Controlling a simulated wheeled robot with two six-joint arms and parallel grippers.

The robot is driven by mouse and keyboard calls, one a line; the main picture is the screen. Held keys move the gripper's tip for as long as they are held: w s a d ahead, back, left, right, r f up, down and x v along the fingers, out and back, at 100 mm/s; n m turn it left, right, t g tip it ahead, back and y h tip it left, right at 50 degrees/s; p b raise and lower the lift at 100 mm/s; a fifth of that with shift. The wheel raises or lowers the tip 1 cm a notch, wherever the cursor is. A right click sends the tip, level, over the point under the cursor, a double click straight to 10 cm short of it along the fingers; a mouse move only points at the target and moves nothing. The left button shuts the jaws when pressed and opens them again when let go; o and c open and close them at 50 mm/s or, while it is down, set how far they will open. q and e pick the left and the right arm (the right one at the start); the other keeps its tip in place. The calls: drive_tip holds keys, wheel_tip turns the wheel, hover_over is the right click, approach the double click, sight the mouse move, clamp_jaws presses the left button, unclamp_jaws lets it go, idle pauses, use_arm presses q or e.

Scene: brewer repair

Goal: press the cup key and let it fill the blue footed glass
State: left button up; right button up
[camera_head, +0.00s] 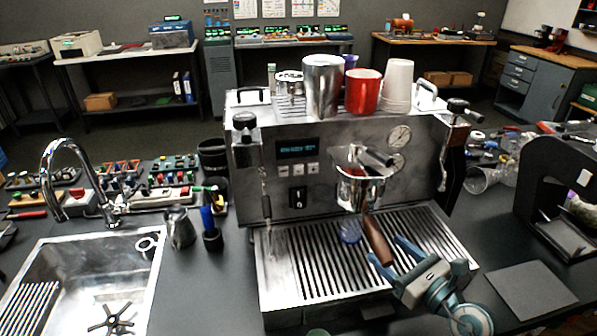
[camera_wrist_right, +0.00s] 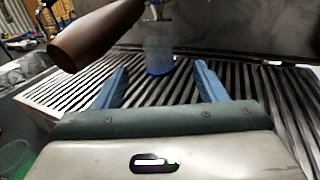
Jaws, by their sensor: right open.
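The blue footed glass (camera_head: 349,231) stands upright on the slatted drip tray (camera_head: 300,270), beneath the portafilter (camera_head: 360,188). In the right wrist view the glass (camera_wrist_right: 158,50) is clear with a blue foot; I cannot tell if it holds liquid. My right gripper (camera_head: 392,254) is open and empty, low over the tray in front of the glass and not touching it. The glass lies ahead between its fingertips (camera_wrist_right: 160,72). Several small keys (camera_head: 298,169) sit under the lit display (camera_head: 297,149); their symbols are too small to read. My left gripper is out of view.
The portafilter's brown handle (camera_head: 377,240) juts forward close to my right gripper. Steel, red and white cups (camera_head: 397,84) stand on the machine. A steel pitcher (camera_head: 180,228) and a sink (camera_head: 90,265) are at left. A grey mat (camera_head: 532,291) is at right.

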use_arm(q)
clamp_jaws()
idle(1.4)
